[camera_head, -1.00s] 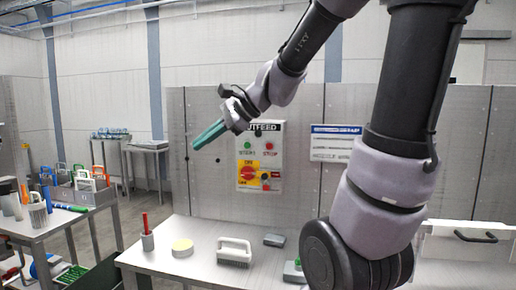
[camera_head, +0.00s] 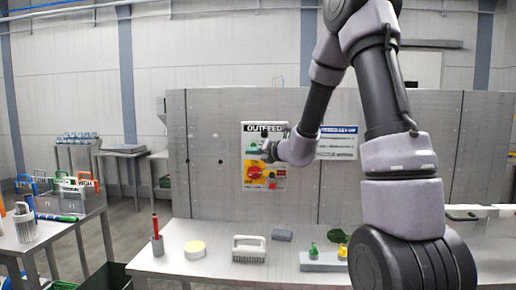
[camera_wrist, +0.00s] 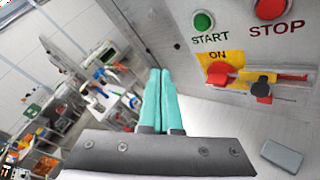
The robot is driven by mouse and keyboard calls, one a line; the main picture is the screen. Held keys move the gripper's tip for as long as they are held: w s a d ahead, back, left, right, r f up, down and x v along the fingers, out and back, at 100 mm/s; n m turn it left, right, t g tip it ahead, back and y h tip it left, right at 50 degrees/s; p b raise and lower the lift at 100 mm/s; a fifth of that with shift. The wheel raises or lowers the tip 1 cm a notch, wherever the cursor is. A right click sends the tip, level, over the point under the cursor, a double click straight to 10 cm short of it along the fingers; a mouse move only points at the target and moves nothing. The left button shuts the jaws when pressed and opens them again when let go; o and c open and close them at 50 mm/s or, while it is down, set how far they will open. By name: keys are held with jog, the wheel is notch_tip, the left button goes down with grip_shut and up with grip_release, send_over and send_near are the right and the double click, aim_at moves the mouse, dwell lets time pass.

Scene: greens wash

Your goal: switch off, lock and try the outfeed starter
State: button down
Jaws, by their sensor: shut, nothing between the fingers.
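The outfeed starter box (camera_head: 264,127) is on the grey wall panel above the table. The wrist view shows its green START button (camera_wrist: 203,22) and red STOP button (camera_wrist: 270,8). Below them is a red switch knob (camera_wrist: 220,72) on a yellow plate marked ON. A black and red part (camera_wrist: 262,88) sits beside it; the knob's exact setting is unclear. My gripper (camera_head: 252,149) is in front of the box's upper half, hiding the START button in the head view. In the wrist view its teal fingers (camera_wrist: 160,75) are together and empty, left of the box and apart from the knob.
A blue-headed sign (camera_head: 338,143) hangs right of the box.

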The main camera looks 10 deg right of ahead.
jog(key=w+d, duration=0.2)
jog(key=w, duration=0.6)
jog(key=shift+w+d, duration=0.2)
jog(key=shift+d, duration=0.1)
jog(key=shift+w, duration=0.1)
dwell(2.0)
jog(key=shift+w+d, duration=0.15)
jog(key=shift+w, duration=0.1)
jog(key=shift+w+d+r, duration=0.1)
jog(key=shift+w+d, duration=0.05)
jog(key=shift+w, duration=0.3)
dwell(0.7)
dwell(0.3)
jog(key=shift+s+a, duration=0.3)
jog(key=shift+s, duration=0.5)
jog(key=shift+s+a, duration=0.25)
jog(key=shift+s, duration=0.55)
jog(key=shift+s+a, duration=0.25)
jog(key=shift+s, duration=0.55)
jog(key=shift+s+a, duration=0.25)
jog(key=shift+s, duration=0.55)
